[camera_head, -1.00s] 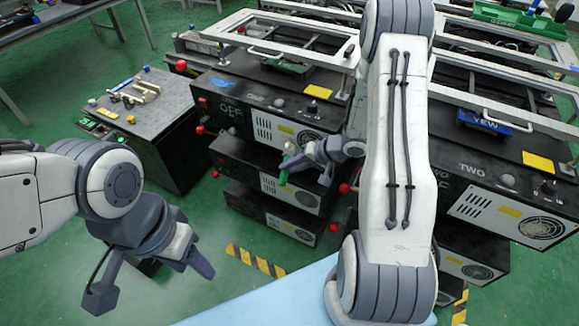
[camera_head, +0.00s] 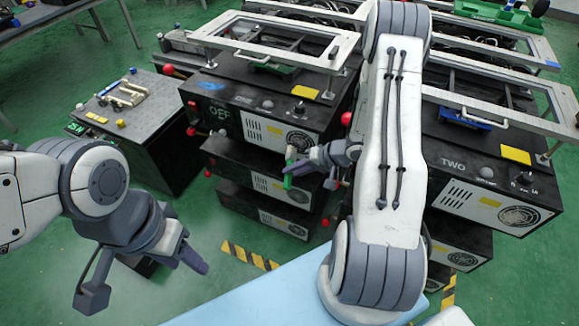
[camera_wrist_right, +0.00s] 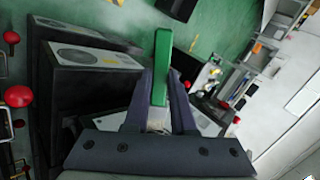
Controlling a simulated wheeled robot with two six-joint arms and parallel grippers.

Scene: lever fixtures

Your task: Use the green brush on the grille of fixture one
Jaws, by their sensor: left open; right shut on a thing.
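The green brush (camera_head: 288,172) is held in my right gripper (camera_head: 302,164), which is shut on it. In the head view, the brush appears just below the front of fixture one, the left unit, below its round grille (camera_head: 300,141) and slotted vent (camera_head: 257,129). I cannot tell whether it touches the unit. In the right wrist view, the brush's green body (camera_wrist_right: 162,66) stands up between the fingers (camera_wrist_right: 158,100), with a pale part at its base. My left gripper (camera_head: 145,280) is open and empty over the floor at lower left.
Fixture two (camera_head: 485,185) stands right of my right arm. Framed lids (camera_head: 275,40) with handles stand over the units. Red knobs (camera_head: 347,118) stick out at the sides. A side table (camera_head: 125,100) with small parts is at left. A pale blue surface (camera_head: 260,300) lies in front.

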